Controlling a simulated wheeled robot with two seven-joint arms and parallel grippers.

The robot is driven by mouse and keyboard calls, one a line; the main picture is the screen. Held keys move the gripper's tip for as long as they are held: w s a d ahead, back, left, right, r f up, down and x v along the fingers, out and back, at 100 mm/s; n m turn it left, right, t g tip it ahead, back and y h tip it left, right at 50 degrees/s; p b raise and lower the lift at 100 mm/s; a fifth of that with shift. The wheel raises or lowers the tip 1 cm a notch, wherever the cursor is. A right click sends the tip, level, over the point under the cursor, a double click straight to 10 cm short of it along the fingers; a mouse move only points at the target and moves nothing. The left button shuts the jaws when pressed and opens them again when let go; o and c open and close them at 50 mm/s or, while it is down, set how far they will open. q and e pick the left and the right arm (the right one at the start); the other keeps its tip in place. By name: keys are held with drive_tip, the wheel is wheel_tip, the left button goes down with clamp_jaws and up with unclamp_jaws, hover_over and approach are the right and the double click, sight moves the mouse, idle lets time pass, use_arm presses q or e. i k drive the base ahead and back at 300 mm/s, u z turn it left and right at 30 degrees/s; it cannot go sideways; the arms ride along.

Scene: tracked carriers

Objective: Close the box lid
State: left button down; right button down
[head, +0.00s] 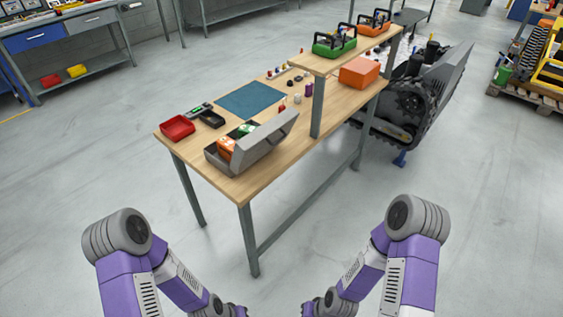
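A grey box (216,161) stands on the near end of the wooden workbench. Its grey lid (268,143) is open, tilted up along the right side of the box. Orange (226,146) and green (243,130) items show inside the box. Both of my arms reach in from the bottom of the head view, below and in front of the bench. My forearms run down to the bottom edge, where the grippers are cut off. Both arms are well apart from the box and lid.
The workbench (262,171) also holds a red tray (177,127), a black tray (212,119), a blue mat (250,99) and an orange box (359,71). A raised shelf holds a green toolbox (334,44). A tracked carrier (413,100) stands behind right. Floor before the bench is clear.

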sight(247, 150)
drive_tip(key=u, duration=0.3)
drive_tip(key=i, duration=0.9)
drive_tip(key=z, duration=0.05)
